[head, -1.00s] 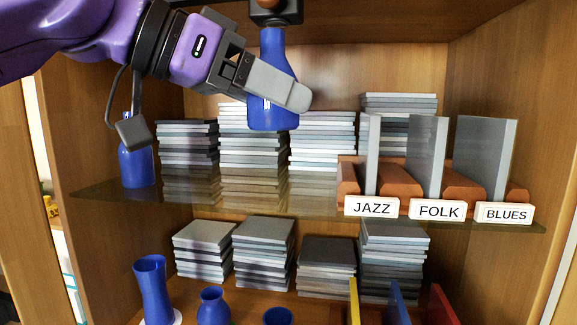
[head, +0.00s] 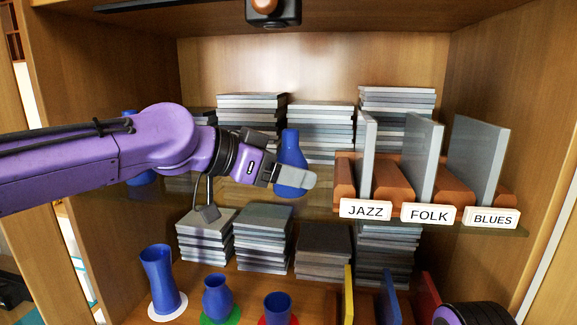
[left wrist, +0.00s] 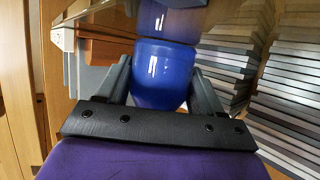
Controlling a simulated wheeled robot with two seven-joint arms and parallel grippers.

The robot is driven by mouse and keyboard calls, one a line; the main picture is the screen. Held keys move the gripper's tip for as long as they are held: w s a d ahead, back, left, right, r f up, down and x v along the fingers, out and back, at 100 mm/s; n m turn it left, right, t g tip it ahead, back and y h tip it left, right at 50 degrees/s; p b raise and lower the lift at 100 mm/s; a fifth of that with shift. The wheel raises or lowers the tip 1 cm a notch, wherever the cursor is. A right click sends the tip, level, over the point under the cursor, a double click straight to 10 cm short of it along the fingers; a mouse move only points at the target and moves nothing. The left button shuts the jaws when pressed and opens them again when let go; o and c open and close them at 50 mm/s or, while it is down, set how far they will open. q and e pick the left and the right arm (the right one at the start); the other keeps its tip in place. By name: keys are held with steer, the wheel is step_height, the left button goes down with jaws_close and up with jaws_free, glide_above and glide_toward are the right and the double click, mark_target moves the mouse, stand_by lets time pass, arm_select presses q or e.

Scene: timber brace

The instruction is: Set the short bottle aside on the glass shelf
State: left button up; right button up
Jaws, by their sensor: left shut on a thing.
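My left gripper (head: 290,178) reaches in from the left and is shut on a blue bottle (head: 291,150). The bottle is upright, over the front middle of the glass shelf (head: 322,203). The held bottle (left wrist: 163,75) also fills the gap between the fingers in the left wrist view, with its reflection in the glass close to its base. Its base is at or just above the glass; I cannot tell if it touches. Another blue bottle (head: 141,179) stands on the shelf at the left, mostly hidden behind my arm.
Grey stacks (head: 320,128) stand behind the held bottle. The orange rack (head: 395,180) with upright grey slabs and JAZZ, FOLK and BLUES labels is close on its right. Blue vases (head: 217,298) stand on coloured discs below. A black fixture (head: 272,12) hangs above.

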arm_select(q)
steer(key=o, duration=0.8)
steer(key=shift+s+f, duration=0.1)
steer(key=o, duration=0.4)
steer(key=shift+s, duration=0.15)
steer(key=shift+a+r, duration=0.1)
steer(key=shift+r, duration=0.1)
steer(key=b+v, duration=0.4)
steer(key=v, duration=0.7)
steer(key=shift+s+f, duration=0.1)
steer(key=shift+s+a, duration=0.1)
steer(key=shift+a, duration=0.15)
steer(key=shift+r, duration=0.25)
